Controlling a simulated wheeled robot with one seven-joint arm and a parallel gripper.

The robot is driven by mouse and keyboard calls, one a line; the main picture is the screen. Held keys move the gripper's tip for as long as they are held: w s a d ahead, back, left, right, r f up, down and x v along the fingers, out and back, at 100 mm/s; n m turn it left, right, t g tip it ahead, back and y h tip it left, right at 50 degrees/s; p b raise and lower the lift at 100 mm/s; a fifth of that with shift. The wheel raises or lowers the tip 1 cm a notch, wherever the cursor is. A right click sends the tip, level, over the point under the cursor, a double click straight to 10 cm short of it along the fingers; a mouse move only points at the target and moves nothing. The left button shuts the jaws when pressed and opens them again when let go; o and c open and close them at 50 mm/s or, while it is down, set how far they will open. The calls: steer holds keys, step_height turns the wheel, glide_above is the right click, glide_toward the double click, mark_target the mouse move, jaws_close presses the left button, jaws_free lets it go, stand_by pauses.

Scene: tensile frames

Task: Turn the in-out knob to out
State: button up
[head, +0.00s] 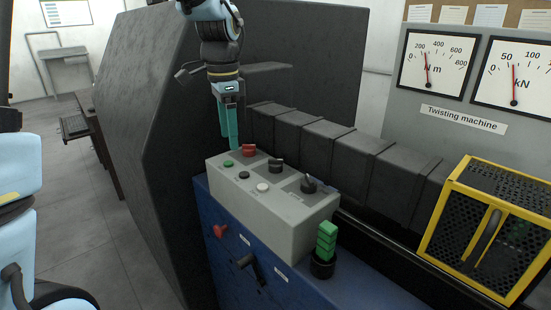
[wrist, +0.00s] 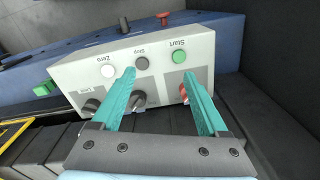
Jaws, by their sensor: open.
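A grey control box (head: 262,205) carries two black knobs and a red knob; I cannot read which is marked in-out. The middle black knob (head: 276,165) and right black knob (head: 309,185) stand on its top. The red knob (head: 248,151) is at its left end. In the wrist view, the middle black knob (wrist: 138,101) is beside the left finger, the other black knob (wrist: 91,106) is further left, and the red knob (wrist: 184,93) is partly behind the right finger. My gripper (head: 232,146) is open and empty above the left end; its teal fingers also show in the wrist view (wrist: 158,76).
Start (wrist: 179,57), Stop (wrist: 141,63) and Zero (wrist: 107,71) buttons line the box. A green stacked piece (head: 326,242) stands right of it. A red handle (head: 220,231) and black lever (head: 250,266) stick out of the blue front. A yellow-framed guard (head: 490,230) is at right.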

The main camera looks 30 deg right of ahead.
mark_target(276, 165)
steer(key=s+d+r+m, duration=0.3)
steer(key=s+d+m, duration=0.25)
steer(key=d, duration=0.45)
steer(key=f, duration=0.3)
steer(key=f+p, duration=0.1)
steer(key=f, duration=0.3)
steer(key=w+f+p, duration=0.1)
steer(key=f, duration=0.2)
steer(key=shift+a+f, duration=0.15)
steer(key=shift+f, duration=0.2)
jaws_close()
